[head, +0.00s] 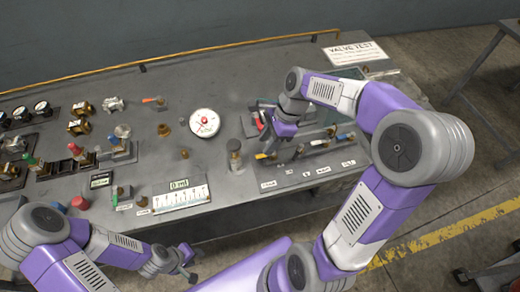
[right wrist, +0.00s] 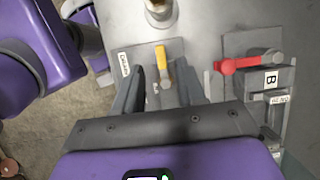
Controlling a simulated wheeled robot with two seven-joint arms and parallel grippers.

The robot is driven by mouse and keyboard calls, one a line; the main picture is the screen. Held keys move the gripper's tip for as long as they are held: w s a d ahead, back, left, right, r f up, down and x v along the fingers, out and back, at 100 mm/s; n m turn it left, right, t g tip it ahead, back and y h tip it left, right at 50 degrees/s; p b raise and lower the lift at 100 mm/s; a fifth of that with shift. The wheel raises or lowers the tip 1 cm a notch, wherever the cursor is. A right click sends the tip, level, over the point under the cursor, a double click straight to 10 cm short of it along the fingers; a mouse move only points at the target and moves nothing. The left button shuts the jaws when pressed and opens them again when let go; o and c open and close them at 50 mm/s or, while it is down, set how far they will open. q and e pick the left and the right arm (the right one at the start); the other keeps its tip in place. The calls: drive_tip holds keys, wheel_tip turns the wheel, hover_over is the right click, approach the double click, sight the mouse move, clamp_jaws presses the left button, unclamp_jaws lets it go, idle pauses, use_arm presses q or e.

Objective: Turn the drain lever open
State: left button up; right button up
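A panel of small levers (head: 300,176) sits at the right of the bench, with labels along its front edge. A yellow-handled lever (right wrist: 162,60) shows in the right wrist view beside a small label I cannot read surely; it also shows in the head view (head: 265,155). I cannot confirm which lever is the drain lever. My right gripper (right wrist: 167,88) is open, its fingers on either side of the yellow lever's lower part; contact is not clear. In the head view my right gripper (head: 287,135) is over the panel. My left gripper (head: 188,264) is open and empty in front of the bench.
A red lever (right wrist: 238,65) is beside a block marked B. Valves crowd the bench's left side.

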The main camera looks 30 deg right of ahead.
sight(259, 156)
drive_tip(key=shift+b+x, duration=0.7)
drive_tip(key=shift+x, duration=1.6)
drive_tip(key=shift+c, duration=0.3)
clamp_jaws()
